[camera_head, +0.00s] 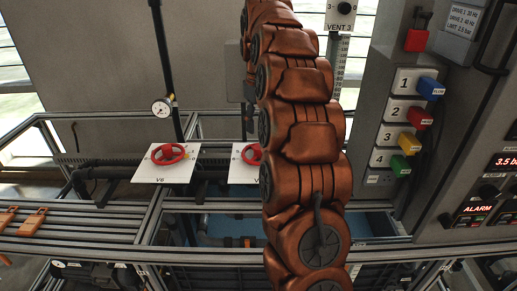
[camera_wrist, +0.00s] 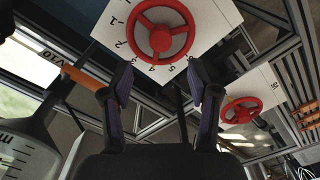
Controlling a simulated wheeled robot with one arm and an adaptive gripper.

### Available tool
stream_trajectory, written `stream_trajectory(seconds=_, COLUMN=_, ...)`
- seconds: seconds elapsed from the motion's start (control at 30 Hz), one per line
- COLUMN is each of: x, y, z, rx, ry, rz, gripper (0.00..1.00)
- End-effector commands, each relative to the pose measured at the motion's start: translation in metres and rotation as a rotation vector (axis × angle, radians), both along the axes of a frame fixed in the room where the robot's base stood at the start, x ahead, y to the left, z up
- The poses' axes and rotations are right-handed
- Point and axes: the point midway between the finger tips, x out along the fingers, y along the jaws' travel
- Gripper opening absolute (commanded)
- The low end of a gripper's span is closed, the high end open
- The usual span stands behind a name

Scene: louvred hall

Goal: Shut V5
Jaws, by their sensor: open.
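In the head view a red handwheel (camera_head: 251,154) on a white plate (camera_head: 240,176) is partly hidden by my arm; its label starts with V and the rest is not readable. Left of it is another red handwheel (camera_head: 168,154) on a plate marked V6. In the wrist view a large red handwheel (camera_wrist: 160,30) sits on a white plate (camera_wrist: 112,28) with numbers along its edge. A second red handwheel (camera_wrist: 241,110) is lower right. No V5 label can be read. My gripper (camera_wrist: 160,84) is open and empty, its fingers below the large wheel and apart from it.
Metal rails (camera_head: 75,228) and pipes surround the valves. An orange handle (camera_wrist: 86,78) by a V10 label is left of my gripper. Orange pieces (camera_head: 32,222) lie on the left rail. A gauge (camera_head: 161,107) stands behind. A control cabinet (camera_head: 430,130) with coloured switches is right.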

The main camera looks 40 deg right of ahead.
Motion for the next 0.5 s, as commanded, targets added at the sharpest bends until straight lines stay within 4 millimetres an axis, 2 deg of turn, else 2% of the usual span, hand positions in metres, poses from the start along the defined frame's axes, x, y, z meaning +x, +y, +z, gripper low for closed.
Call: stream_trajectory(seconds=0.5, x=0.0, y=0.001, z=-0.054, rx=0.0, ry=-0.002, rz=0.0, gripper=0.6)
